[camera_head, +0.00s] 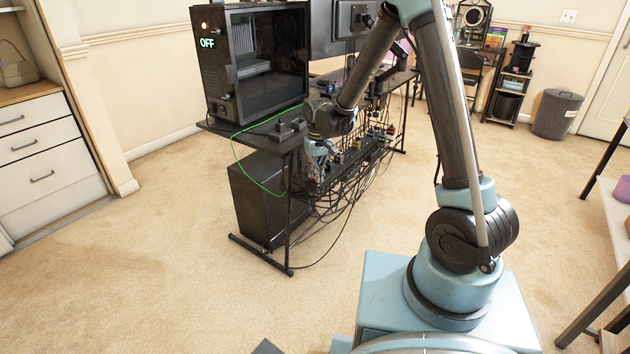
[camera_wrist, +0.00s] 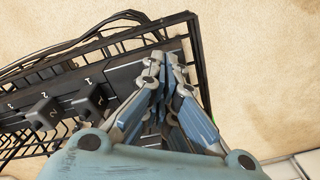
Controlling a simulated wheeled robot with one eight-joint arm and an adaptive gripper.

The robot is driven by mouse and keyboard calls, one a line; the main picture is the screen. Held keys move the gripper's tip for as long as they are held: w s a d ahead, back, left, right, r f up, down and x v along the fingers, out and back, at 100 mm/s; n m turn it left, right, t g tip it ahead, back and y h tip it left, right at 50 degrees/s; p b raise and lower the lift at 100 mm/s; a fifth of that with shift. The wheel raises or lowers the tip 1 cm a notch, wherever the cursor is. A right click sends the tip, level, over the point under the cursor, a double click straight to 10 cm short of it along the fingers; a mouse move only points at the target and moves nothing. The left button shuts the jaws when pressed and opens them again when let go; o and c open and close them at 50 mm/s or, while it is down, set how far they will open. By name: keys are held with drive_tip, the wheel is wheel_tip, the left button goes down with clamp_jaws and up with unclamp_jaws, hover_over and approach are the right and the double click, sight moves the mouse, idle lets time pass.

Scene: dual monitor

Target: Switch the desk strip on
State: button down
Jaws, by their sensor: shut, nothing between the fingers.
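The desk strip (camera_wrist: 120,75) is a long black bar in a wire tray, with numbered black plugs (camera_wrist: 92,99) in it at the left of the wrist view. My gripper (camera_wrist: 164,66) is shut and empty, its fingertips over the right end of the strip. I cannot tell whether they touch it. The fingers hide that end, and no switch shows clearly. In the head view my gripper (camera_head: 312,170) is at the near end of the tray (camera_head: 345,165) below the desk top. A black computer tower (camera_head: 222,75) shows a green "OFF" and an orange light.
The black desk (camera_head: 250,130) carries the tower and a monitor (camera_head: 335,30). A green cable (camera_head: 236,160) loops off its near end, and several dark cables (camera_head: 335,205) hang under the tray. A black box (camera_head: 260,195) stands below. The carpet at left is clear.

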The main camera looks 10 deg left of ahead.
drive_tip(key=shift+r, duration=3.45)
drive_tip(key=shift+d, duration=0.1)
drive_tip(key=s+d+r+m+t, duration=0.1)
drive_tip(key=s+d+r+m, duration=0.15)
drive_tip(key=d+r, duration=0.65)
drive_tip(key=s+d+r+m, duration=0.15)
drive_tip(key=s+d, duration=0.25)
drive_tip(key=d, duration=1.2)
drive_tip(key=s+d+f+m+t, duration=0.1)
drive_tip(key=s+d+f+m, duration=0.2)
drive_tip(key=s+d, duration=1.2)
drive_tip(key=shift+s+d+f, duration=0.15)
drive_tip(key=shift+s+f, duration=0.5)
drive_tip(key=shift+s, duration=0.25)
